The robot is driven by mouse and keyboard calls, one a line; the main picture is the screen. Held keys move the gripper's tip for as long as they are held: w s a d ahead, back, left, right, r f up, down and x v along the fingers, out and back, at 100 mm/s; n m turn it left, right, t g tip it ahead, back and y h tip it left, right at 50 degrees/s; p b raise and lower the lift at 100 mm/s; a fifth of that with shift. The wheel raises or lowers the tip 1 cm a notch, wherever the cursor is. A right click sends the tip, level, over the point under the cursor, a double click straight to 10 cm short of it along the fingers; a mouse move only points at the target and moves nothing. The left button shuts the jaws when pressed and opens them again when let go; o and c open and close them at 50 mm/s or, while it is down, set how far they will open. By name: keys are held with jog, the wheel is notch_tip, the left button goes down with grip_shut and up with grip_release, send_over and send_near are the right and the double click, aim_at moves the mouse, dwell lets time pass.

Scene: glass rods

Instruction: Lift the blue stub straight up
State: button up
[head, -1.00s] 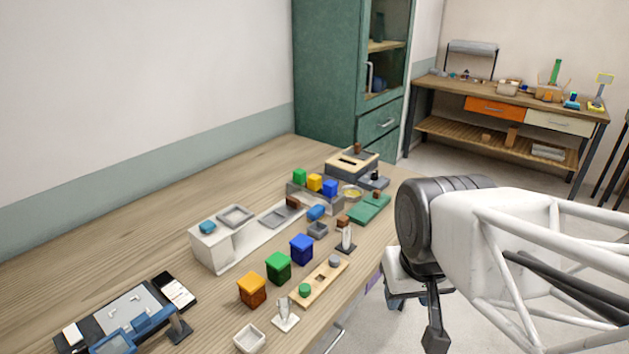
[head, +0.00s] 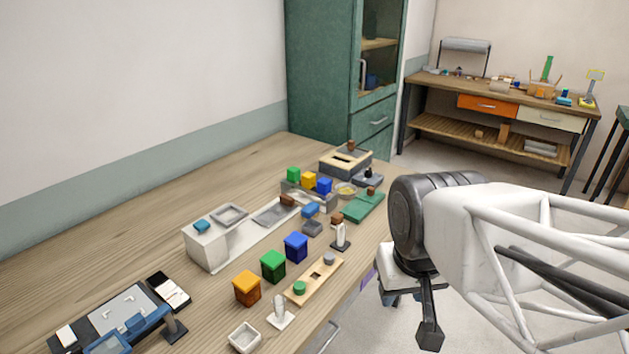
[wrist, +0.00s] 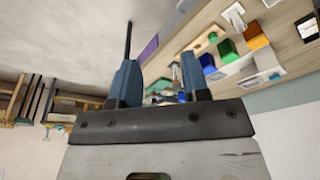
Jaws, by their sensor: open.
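Several small blue pieces are in the head view, and I cannot tell for sure which is the blue stub. A short blue piece (head: 310,209) lies near the middle of the bench, beside a small grey holder (head: 312,228). A teal-blue piece (head: 202,226) sits on top of the white block at the left. My gripper (head: 407,308) hangs off the bench's right edge, well away from both.
Orange (head: 247,288), green (head: 273,266) and blue (head: 296,247) lidded blocks stand on the bench front, beside a wooden strip (head: 315,279) and clear uprights. A rack with green, yellow and blue cubes (head: 309,180) stands behind. The bench's back left is clear.

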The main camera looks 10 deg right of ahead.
jog(key=o, duration=0.6)
jog(key=shift+c, duration=0.2)
jog(key=shift+w, duration=0.1)
jog(key=w+r+n, duration=0.4)
jog(key=w+n, duration=0.2)
jog(key=w, duration=0.8)
jog(key=n+g, duration=0.3)
jog(key=n, duration=1.8)
send_over(324, 180)
jog(key=s, duration=0.1)
notch_tip(324, 180, down, 15)
jog(key=shift+f, duration=0.15)
jog(key=shift+w+f, duration=0.4)
jog(key=shift+w, duration=0.05)
